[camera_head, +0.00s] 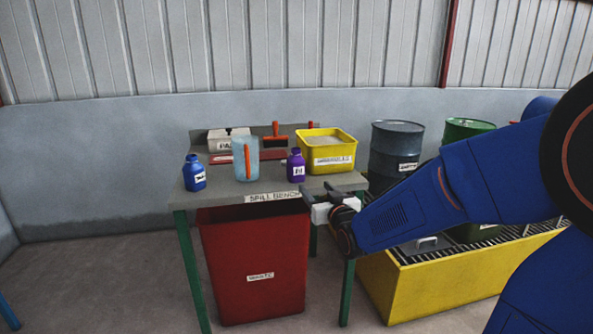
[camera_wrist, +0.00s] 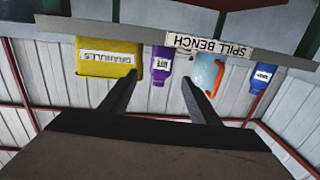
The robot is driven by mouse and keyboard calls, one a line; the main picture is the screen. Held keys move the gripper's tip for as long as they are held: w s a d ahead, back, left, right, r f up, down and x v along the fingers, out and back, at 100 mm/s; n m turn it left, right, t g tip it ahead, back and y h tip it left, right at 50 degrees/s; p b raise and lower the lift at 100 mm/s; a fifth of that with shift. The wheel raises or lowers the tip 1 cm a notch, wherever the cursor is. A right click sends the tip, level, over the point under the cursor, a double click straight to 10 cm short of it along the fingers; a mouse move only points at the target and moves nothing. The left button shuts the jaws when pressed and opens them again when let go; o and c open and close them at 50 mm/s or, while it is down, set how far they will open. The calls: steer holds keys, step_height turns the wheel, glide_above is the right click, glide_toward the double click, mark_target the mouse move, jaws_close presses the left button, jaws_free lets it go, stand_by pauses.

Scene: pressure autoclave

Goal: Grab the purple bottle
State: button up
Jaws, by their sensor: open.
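The purple bottle (camera_head: 296,166) stands upright on the spill bench (camera_head: 230,199), between a clear jug and a yellow tub. It has a white label. In the wrist view, which is upside down, the purple bottle (camera_wrist: 161,66) shows beyond the gap between the fingers, nearer the left finger. My gripper (camera_head: 315,196) is at the bench's front right edge in the head view, in front of the bottle and apart from it. In the wrist view my gripper (camera_wrist: 160,85) is open with nothing between its fingers.
A clear jug (camera_head: 252,160) with an orange handle and a blue bottle (camera_head: 194,173) stand left of the purple bottle. A yellow tub (camera_head: 340,153) is close on its right. A red bin (camera_head: 250,245) is below. Drums (camera_head: 396,140) and a yellow spill pallet (camera_head: 440,282) are at right.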

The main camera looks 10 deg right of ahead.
mark_target(300, 171)
steer(key=w, duration=0.4)
steer(key=w+a, duration=0.1)
steer(key=w, duration=0.7)
steer(key=shift+w+a+r, duration=0.1)
steer(key=shift+w+a, duration=0.1)
steer(key=shift+a, duration=0.05)
steer(key=shift+w+a+r, duration=0.1)
steer(key=shift+w+a, duration=0.05)
steer(key=shift+w, duration=0.7)
steer(key=shift+w+a+r, duration=0.15)
steer(key=shift+w, duration=0.7)
steer(key=shift+w+a+r, duration=0.1)
steer(key=shift+w+a, duration=0.05)
steer(key=shift+w, duration=0.7)
steer(key=c, duration=1)
steer(key=shift+c, duration=0.2)
